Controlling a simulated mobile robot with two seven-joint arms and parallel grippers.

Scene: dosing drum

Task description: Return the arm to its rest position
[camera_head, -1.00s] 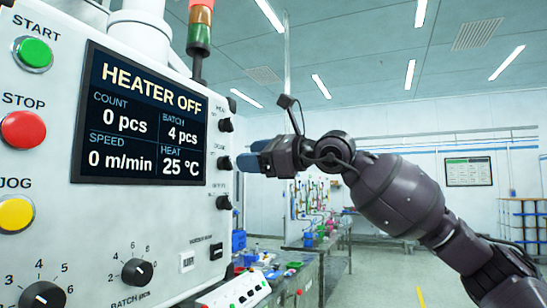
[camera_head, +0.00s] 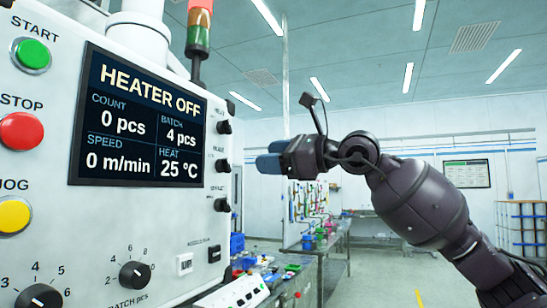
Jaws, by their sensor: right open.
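My right arm comes in from the lower right. Its gripper (camera_head: 268,160), with blue fingertips, points left toward the side of the white control panel (camera_head: 150,215). It is open and empty, apart from the black knobs (camera_head: 223,165) on the panel's side edge. My left gripper is not in view. The panel's screen (camera_head: 140,122) reads HEATER OFF, count 0 pcs, batch 4 pcs, speed 0 m/min and heat 25 °C.
The panel carries a green START button (camera_head: 31,55), a red STOP button (camera_head: 21,131), a yellow JOG button (camera_head: 13,214) and a batch dial (camera_head: 133,274). A signal tower (camera_head: 198,30) rises behind it. Benches with coloured items (camera_head: 318,238) stand behind. Open room lies right of the panel.

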